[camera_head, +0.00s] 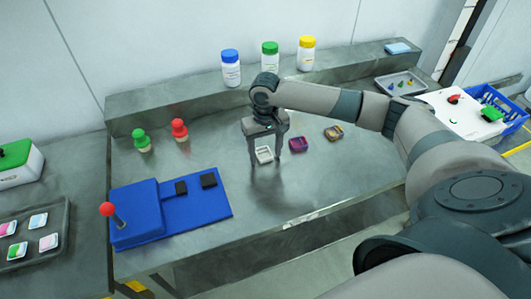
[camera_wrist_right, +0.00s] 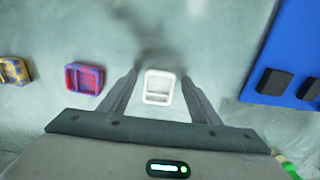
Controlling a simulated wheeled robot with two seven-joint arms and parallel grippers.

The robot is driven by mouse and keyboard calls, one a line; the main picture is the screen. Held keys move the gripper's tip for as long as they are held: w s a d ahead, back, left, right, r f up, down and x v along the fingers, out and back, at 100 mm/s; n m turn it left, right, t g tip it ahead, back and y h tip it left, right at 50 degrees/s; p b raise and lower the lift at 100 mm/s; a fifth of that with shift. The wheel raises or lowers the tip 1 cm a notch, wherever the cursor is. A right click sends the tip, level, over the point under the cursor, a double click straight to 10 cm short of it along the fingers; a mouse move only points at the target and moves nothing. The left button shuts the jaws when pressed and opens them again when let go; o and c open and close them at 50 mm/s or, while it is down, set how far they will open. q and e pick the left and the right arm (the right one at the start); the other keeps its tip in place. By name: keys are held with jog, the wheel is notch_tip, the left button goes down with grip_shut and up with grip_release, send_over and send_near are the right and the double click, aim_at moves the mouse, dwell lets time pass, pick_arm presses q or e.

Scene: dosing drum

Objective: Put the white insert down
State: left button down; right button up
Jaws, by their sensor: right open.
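The white insert (camera_head: 264,155) is a small, shallow square tray on the grey table, in the middle of the head view. My right gripper (camera_head: 265,160) points down over it. In the right wrist view the white insert (camera_wrist_right: 159,87) lies between the two spread fingers of the right gripper (camera_wrist_right: 160,80), with a gap on each side. The right gripper is open. I cannot tell exactly how high its fingertips are above the table. My left gripper is in neither view.
A purple-red insert (camera_head: 298,144) and a yellow-dark one (camera_head: 333,133) lie to the right. A blue fixture (camera_head: 180,215) with a red-knobbed lever stands left. Red (camera_head: 180,130) and green (camera_head: 141,140) knobbed pieces stand behind it. Three capped bottles stand on the back ledge. The table's front is clear.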

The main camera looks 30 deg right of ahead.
aim_at(265, 158)
notch_tip(265, 158, up, 12)
jog(key=b, duration=0.2)
jog(key=shift+b, duration=0.4)
dwell(0.5)
